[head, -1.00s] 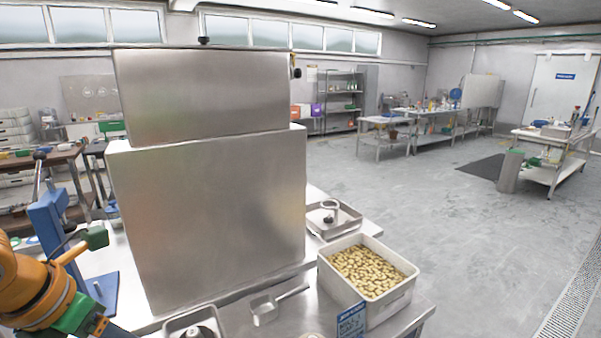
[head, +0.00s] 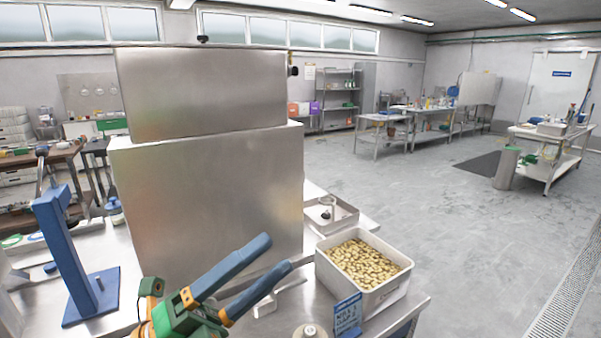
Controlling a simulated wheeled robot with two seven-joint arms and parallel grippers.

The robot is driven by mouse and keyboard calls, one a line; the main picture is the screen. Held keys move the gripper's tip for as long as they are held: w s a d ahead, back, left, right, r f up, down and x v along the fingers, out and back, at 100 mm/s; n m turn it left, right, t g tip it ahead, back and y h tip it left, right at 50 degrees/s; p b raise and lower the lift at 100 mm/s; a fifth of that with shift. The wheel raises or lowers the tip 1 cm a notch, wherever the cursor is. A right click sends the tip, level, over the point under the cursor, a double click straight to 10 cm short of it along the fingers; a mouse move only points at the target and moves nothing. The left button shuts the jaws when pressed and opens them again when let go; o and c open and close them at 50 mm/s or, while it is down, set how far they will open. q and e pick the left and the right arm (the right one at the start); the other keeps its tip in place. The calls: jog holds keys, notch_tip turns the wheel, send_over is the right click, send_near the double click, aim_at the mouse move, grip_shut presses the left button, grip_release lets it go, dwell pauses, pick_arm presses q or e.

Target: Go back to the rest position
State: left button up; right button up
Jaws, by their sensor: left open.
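My left gripper (head: 276,253) is at the bottom centre, with green body and blue fingers. It is open, with a gap between the fingers and nothing seen in them. It points up and right, in front of the lower part of the large steel box (head: 210,190). It partly covers a metal scoop (head: 288,297) on the steel table. My right gripper is not in view.
A white bin of beans (head: 362,262) stands right of the gripper, with a blue sign (head: 347,318) before it. A tray (head: 345,222) holding a metal piece is behind. A blue stand (head: 75,255) is at left. Open floor lies to the right.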

pick_arm(q)
jog(key=w+a+f+n+t+y, duration=0.3)
jog(key=w+a+n+t+y, duration=0.3)
jog(key=n+t+y, duration=0.65)
jog(key=a+f+n+g+y, duration=0.3)
jog(key=a+f+n+y, duration=0.1)
jog(key=f+n, duration=0.35)
jog(key=a+f+n+g+y, duration=0.4)
jog(key=f+n+y, duration=0.15)
jog(key=f, duration=0.25)
jog(key=s+d+f+n+g+h, duration=0.2)
jog(key=s+f+n+g, duration=0.3)
jog(key=s+f+g, duration=1.3)
jog(key=s+f+t+b, duration=0.2)
jog(key=s+f, duration=0.1)
jog(key=f, duration=0.9)
jog(key=s+f+t+b, duration=0.15)
jog(key=s+f, duration=0.25)
jog(key=f, duration=0.9)
jog(key=s+a+f+g+b, duration=0.1)
jog(key=s+a+f+b, duration=0.1)
jog(key=s+f, duration=0.8)
jog(key=shift+s+a+f+m+y, duration=0.2)
jog(key=shift+s+f+m+y, duration=0.1)
jog(key=shift+s+m, duration=0.05)
